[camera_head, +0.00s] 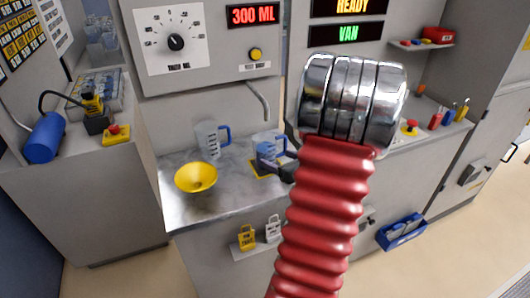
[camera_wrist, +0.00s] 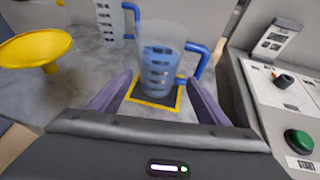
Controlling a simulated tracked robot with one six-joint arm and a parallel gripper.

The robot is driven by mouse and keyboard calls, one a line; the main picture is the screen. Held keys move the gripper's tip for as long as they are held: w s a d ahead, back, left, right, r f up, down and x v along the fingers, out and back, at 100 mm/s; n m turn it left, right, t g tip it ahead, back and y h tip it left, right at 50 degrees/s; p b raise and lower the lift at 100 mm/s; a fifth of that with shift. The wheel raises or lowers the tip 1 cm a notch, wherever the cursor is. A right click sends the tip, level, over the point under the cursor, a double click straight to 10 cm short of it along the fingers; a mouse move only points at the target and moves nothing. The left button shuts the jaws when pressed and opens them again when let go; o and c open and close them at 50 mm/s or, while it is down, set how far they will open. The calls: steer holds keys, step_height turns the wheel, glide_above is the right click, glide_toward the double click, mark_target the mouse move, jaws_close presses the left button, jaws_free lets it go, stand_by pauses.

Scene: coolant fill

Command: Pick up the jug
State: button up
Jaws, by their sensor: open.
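A clear jug with a blue handle (camera_wrist: 158,62) stands upright on a dark pad with a yellow border (camera_wrist: 140,104). Its lower part looks blue, with pale markings. It also shows in the head view (camera_head: 267,142), partly hidden by my gripper. My gripper (camera_wrist: 156,80) is open, its two purple fingers on either side of the jug's lower part; I cannot tell whether they touch it. In the head view my gripper (camera_head: 272,163) is at the jug's near side. A second clear jug with a blue handle (camera_head: 210,139) stands to the left, also in the wrist view (camera_wrist: 108,20).
A yellow funnel (camera_head: 196,178) stands on the metal counter (camera_head: 205,208), left of the pad. A metal spout (camera_head: 262,98) hangs above the jugs. In the wrist view a panel with a green button (camera_wrist: 299,142) is close on the right. My red arm hides the counter's right side.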

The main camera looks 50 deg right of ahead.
mark_target(272, 157)
steer(key=x, duration=0.7)
steer(key=shift+w, duration=0.1)
steer(key=shift+x, duration=2.6)
steer(key=shift+w+r, duration=0.1)
steer(key=shift+r, duration=0.15)
steer(key=shift+c, duration=0.4)
steer(key=c, duration=1.3)
steer(key=shift+o, duration=0.2)
